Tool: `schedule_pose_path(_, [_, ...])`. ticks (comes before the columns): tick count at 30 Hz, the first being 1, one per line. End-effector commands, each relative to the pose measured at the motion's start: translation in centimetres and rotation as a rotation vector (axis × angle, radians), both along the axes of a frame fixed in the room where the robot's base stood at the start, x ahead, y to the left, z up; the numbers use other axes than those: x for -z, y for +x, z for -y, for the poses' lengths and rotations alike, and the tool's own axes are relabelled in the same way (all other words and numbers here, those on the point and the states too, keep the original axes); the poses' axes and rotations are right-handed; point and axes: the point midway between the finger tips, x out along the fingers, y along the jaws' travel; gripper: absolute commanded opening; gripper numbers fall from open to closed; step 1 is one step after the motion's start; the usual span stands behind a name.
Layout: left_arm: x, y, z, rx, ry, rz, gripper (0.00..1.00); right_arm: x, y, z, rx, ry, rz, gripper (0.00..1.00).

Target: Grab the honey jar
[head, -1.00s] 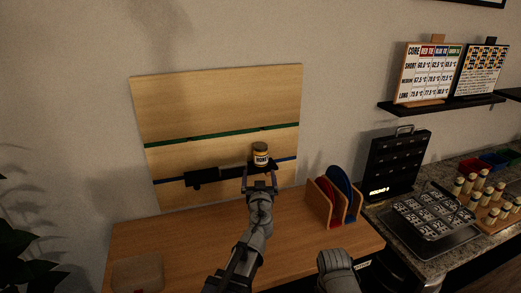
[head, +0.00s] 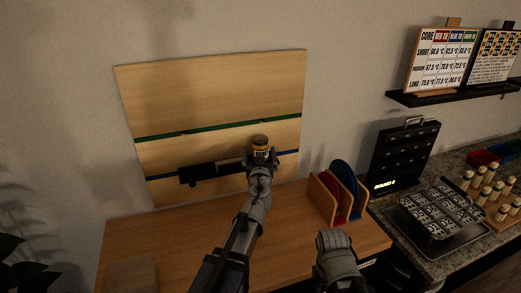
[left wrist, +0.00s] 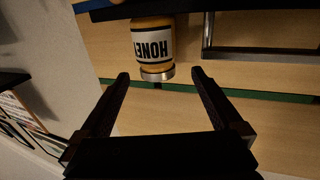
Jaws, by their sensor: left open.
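The honey jar (head: 260,142), amber with a pale label and a metallic lid, stands on a small dark shelf (head: 196,175) against the wooden board. My left gripper (head: 262,156) is in front of the jar and hides its lower part. In the left wrist view the honey jar (left wrist: 153,45) appears upside down, with its lid end roughly between the open fingertips of my left gripper (left wrist: 160,75). The jar's body lies beyond the fingertips, and nothing is gripped.
A wooden rack (head: 325,205) with red and blue discs stands on the wooden counter (head: 180,240), right of my left arm. A black case (head: 403,155) and a dark tray (head: 440,220) are farther right. The counter's left part is mostly clear.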

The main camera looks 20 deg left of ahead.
Motion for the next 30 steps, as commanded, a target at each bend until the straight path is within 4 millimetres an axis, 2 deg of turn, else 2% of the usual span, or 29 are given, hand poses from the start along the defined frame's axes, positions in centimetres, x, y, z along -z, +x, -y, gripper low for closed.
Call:
schedule_pose_path(5, [0.0,0.5,0.0,0.000,0.000,0.000,1.00,0.0,0.0,0.0,0.000,0.000,0.000,0.50])
schedule_pose_path(15, [0.0,4.9,-0.9,-0.001,0.000,0.000,1.00,0.0,0.0,0.0,0.000,0.000,0.000,0.50])
schedule_pose_path(23, [0.0,5.1,-1.0,0.000,0.000,0.000,1.00,0.0,0.0,0.0,0.000,0.000,0.000,0.50])
schedule_pose_path(30, [0.0,5.1,-1.0,0.000,0.000,0.000,0.74,0.0,0.0,0.0,0.000,0.000,0.000,0.50])
